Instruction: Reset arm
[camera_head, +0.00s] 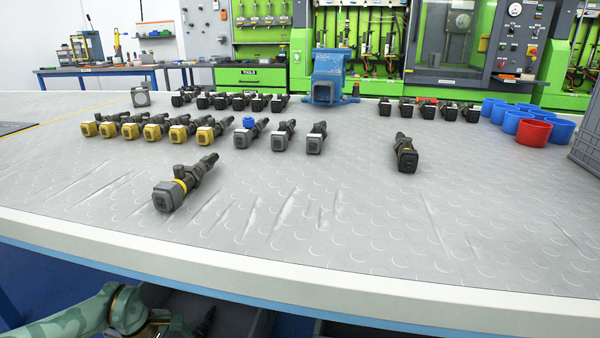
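My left arm (120,312) shows at the bottom left, low in front of the table and below its front edge. Its camouflage-green link ends in bronze-coloured joints. The end of this arm is cut off by the bottom of the picture, so I cannot make out its fingers or anything between them. My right gripper is not in view. The worktable (330,240) carries several injectors. A grey-headed injector with a yellow ring (170,194) lies nearest the front, left of centre. A black injector (405,154) lies alone at the right.
Yellow-headed injectors (154,131) form a row at left, with grey-headed ones (283,136) beside them. A blue fixture (328,77) stands at the back. Blue and red rings (533,132) and a grey crate (588,130) are at right. A grey bin (240,322) sits below the table edge. The table's front is clear.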

